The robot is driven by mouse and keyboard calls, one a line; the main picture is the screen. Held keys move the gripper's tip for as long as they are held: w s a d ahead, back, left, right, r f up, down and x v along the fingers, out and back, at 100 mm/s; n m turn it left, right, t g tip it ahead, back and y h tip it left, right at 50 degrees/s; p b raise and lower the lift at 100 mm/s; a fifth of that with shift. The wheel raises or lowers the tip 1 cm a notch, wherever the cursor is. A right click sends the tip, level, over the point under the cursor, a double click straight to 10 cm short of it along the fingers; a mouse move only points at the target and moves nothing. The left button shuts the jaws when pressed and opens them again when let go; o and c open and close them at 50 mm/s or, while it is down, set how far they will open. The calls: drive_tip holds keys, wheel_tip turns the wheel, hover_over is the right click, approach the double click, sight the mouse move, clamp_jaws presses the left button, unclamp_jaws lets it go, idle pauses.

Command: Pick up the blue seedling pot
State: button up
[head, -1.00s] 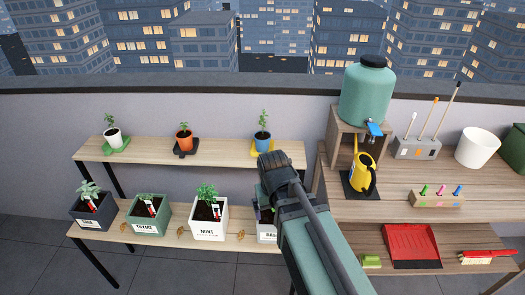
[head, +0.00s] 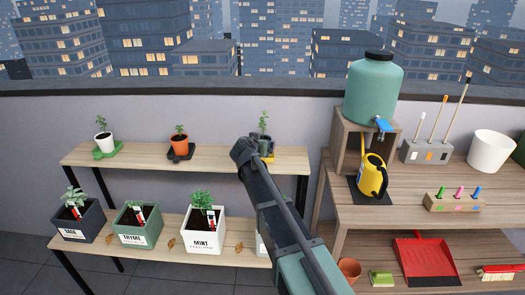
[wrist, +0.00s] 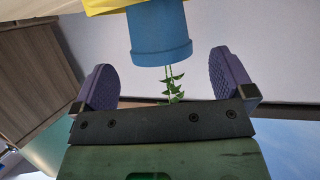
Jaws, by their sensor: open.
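The blue seedling pot (wrist: 160,35) shows in the wrist view at top centre, upside down in the picture, with its green seedling (wrist: 173,85) pointing down toward my gripper's body. It stands on a yellow saucer (wrist: 100,5). My gripper (wrist: 165,80) is open, its two purple pads spread to either side of the pot's line, with visible gaps. In the head view, my gripper (head: 250,148) is at the right end of the upper shelf and hides most of the pot. The seedling (head: 264,121) and part of the yellow saucer (head: 270,159) show beside it.
A white pot (head: 105,142) and an orange pot (head: 180,145) stand farther left on the upper shelf (head: 222,160). Herb planters, including a white one (head: 203,236), line the lower shelf. A yellow watering can (head: 371,178) stands on the right-hand bench.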

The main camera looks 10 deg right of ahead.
drive_tip(key=b+x, duration=0.1)
drive_tip(key=x, duration=0.4)
drive_tip(key=shift+w+b, duration=0.2)
drive_tip(key=shift+b, duration=0.2)
drive_tip(key=shift+s+r, duration=0.1)
drive_tip(key=shift+r, duration=0.05)
drive_tip(key=shift+c, duration=0.3)
drive_tip(key=c, duration=1)
